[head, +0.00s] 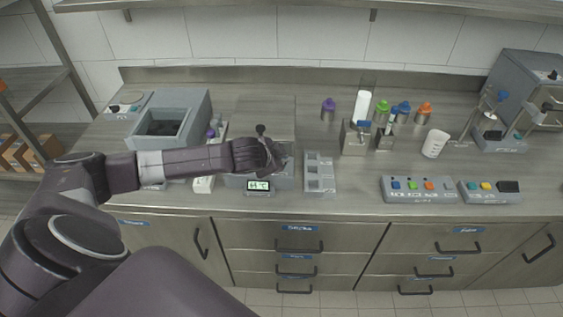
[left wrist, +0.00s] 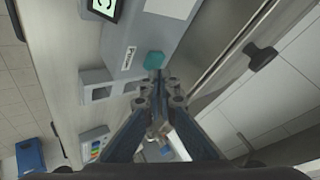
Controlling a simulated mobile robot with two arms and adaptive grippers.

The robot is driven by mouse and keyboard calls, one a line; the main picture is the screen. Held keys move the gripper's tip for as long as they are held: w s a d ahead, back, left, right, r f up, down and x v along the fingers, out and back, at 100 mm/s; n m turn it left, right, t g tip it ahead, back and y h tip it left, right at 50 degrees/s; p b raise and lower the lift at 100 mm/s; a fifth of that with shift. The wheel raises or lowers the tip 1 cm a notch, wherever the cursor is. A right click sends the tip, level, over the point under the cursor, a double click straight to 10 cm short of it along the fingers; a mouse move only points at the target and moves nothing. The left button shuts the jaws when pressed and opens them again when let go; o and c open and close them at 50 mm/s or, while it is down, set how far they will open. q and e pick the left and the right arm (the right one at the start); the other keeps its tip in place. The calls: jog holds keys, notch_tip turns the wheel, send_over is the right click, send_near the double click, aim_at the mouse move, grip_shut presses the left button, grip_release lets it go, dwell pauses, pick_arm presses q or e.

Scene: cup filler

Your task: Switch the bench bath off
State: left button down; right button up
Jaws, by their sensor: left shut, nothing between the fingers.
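A grey bench unit with a lit green-on-dark display (head: 259,185) stands near the counter's front edge; it appears to be the bench bath. My left gripper (head: 275,160) is over it and hides much of its top. In the left wrist view the unit's grey face (left wrist: 160,35) carries a white label and a teal button (left wrist: 155,60). The closed fingertips of my left gripper (left wrist: 158,82) are right by that button; whether they touch it I cannot tell. The gripper holds nothing. My right gripper is not in view.
A grey rack with square openings (head: 319,172) is close on the right. Button boxes (head: 418,190) and colour-capped bottles (head: 381,108) stand farther right. The counter between the rack and the button boxes is clear.

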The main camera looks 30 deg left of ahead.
pick_arm(q)
jog(key=shift+f, duration=0.1)
dwell(0.5)
jog(key=shift+f, duration=0.35)
jog(key=shift+r+p, duration=0.4)
jog(key=shift+p, duration=0.3)
notch_tip(320, 180, up, 6)
jog(key=p, duration=0.6)
